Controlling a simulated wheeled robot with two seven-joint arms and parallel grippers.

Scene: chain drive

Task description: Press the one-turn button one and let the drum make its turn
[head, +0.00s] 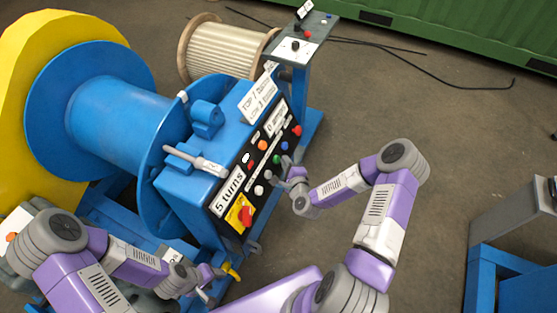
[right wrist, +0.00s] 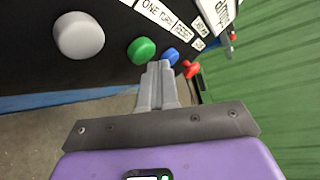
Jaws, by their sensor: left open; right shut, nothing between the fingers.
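The blue drum (head: 105,115) with wide round flanges stands at the left of the head view. A black control panel on the blue housing carries coloured buttons: white (right wrist: 78,36), green (right wrist: 141,50), blue (right wrist: 170,55) and red (right wrist: 191,69). A "ONE TURN" label (right wrist: 155,12) sits above the green button in the right wrist view. My right gripper (right wrist: 158,68) is shut and empty, its tips at the panel by the green and blue buttons. I cannot tell whether they touch. My left gripper (head: 214,284) is open, low in front of the machine.
A red mushroom button (head: 245,215) sits on a yellow plate low on the panel. A stand with a small control plate (head: 295,48) rises behind it. A cream spool (head: 220,52), green container (head: 460,25) and blue-framed bench (head: 510,260) stand around. Black cables lie on the floor.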

